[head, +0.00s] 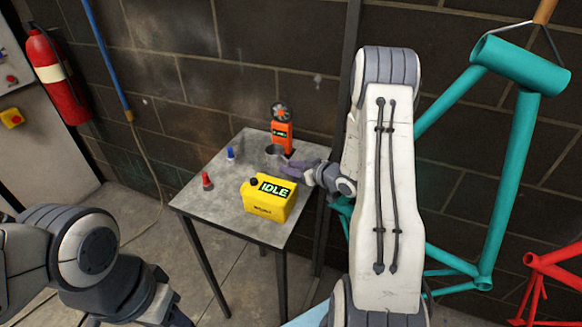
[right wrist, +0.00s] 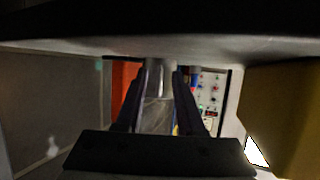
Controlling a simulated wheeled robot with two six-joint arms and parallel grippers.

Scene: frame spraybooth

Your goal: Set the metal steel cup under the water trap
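The steel cup (head: 275,150) is a small grey cup on the grey metal table, just in front of an orange device. In the right wrist view, a shiny metal cylinder (right wrist: 160,75), which looks like the cup, shows between my fingertips. My right gripper (head: 287,168) is low over the table, beside the cup on its near right side. I cannot surely pick out the water trap.
On the table (head: 235,220) stand a yellow box (head: 269,199) reading IDLE, the orange device (head: 282,135), a red bottle (head: 207,181) and a blue one (head: 230,154). A blue pipe (head: 108,55) with a hose runs down the wall. A teal frame (head: 510,170) hangs right.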

